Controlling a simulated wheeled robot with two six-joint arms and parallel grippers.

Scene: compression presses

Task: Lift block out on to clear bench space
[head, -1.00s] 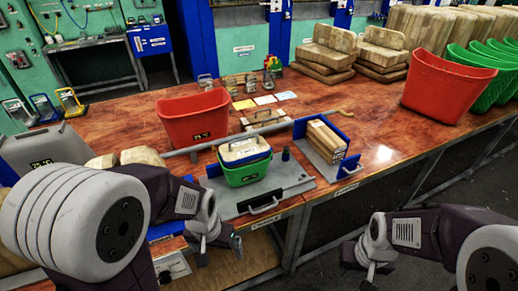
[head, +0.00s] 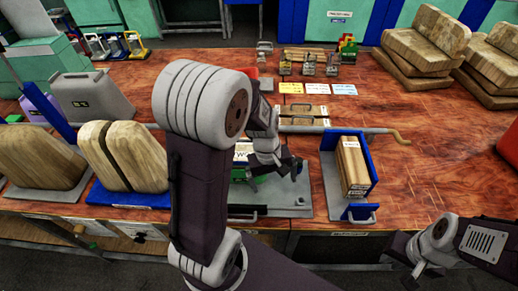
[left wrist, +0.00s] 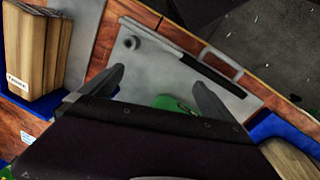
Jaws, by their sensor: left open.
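A labelled wooden block (head: 352,165) stands in a blue-walled holder on a grey base (head: 334,198) in the head view. It also shows at the left of the left wrist view (left wrist: 36,42). My left gripper (head: 289,168) is open over the grey press plate (head: 290,203), left of that holder. The green tub (head: 240,178) is mostly hidden behind my left arm. A bit of green (left wrist: 168,103) shows between the left fingers in the left wrist view; whether they touch it I cannot tell. My right gripper (head: 420,275) is in front of the bench, its opening unclear.
The bench right of the holder (head: 440,150) is clear.

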